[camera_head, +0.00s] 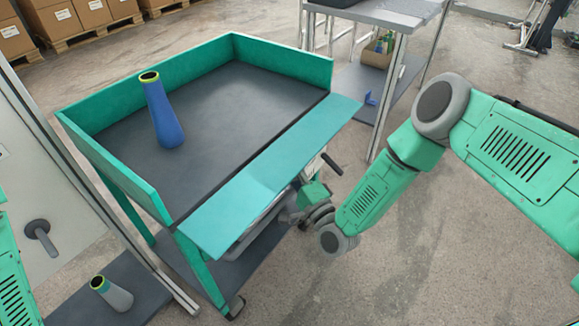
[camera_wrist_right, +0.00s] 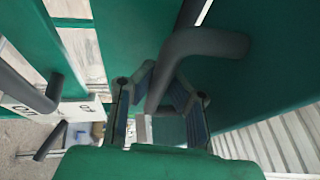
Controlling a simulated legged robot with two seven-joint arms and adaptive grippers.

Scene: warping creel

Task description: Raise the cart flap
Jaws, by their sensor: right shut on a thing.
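The cart (camera_head: 240,110) has a dark bed with raised green walls on its other sides. Its flap (camera_head: 265,178), a long teal panel, lies folded outward along the near right edge, below the wall tops. My right gripper (camera_head: 291,210) is beside the flap's outer edge, partly hidden under it. In the right wrist view, the fingers of my right gripper (camera_wrist_right: 160,100) are closed around a dark grey bent handle (camera_wrist_right: 205,42), with green panels behind it. My left gripper is out of view.
A blue cone bobbin (camera_head: 163,112) stands on the cart bed. A metal table (camera_head: 385,12) stands behind the cart at right. Boxes on pallets (camera_head: 60,22) are far left.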

